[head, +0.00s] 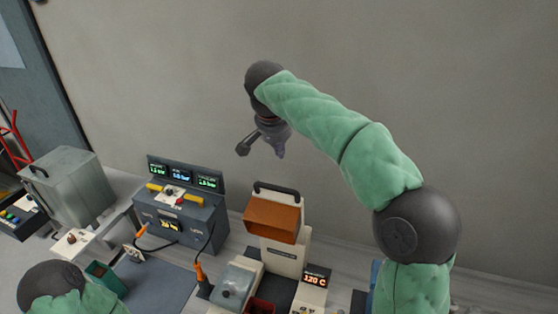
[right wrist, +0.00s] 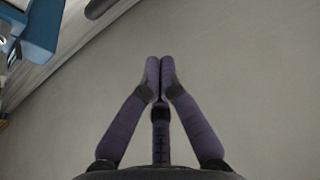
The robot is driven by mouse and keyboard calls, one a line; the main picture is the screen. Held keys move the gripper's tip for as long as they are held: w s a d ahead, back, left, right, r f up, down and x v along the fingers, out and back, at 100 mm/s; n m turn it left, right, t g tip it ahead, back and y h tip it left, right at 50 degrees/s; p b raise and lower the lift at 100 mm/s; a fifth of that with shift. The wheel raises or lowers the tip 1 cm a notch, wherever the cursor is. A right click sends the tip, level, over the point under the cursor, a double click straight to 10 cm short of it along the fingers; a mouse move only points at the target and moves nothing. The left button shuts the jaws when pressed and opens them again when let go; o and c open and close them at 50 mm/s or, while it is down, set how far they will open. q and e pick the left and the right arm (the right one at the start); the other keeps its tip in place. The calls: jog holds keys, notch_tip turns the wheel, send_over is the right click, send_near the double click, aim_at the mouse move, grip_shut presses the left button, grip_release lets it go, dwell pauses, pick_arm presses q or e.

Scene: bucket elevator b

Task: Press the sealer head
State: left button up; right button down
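The sealer stands at the bottom centre of the head view. Its head is an orange-brown block (head: 272,218) with a black handle bar (head: 276,188) on top, raised above a cream body. A lit display on the sealer (head: 316,279) reads 120 C. My right gripper (head: 279,153) hangs in the air in front of the wall, above the handle in the picture and apart from it. In the right wrist view its two fingertips (right wrist: 160,64) are together with nothing between them. My left arm shows at the lower left, but its gripper is out of view.
A dark soldering station (head: 178,222) with lit screens stands left of the sealer. A grey metal box (head: 68,187) with a handle stands further left. A small green bin (head: 104,277) is in front. The wall area around my right gripper is clear.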

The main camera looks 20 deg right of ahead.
jog(key=x, duration=0.9)
jog(key=s+a, duration=0.2)
jog(key=s, duration=0.1)
jog(key=shift+s+r+p, duration=0.1)
jog(key=shift+s+p, duration=0.15)
jog(key=shift+p, duration=0.05)
jog(key=shift+s+a, duration=0.1)
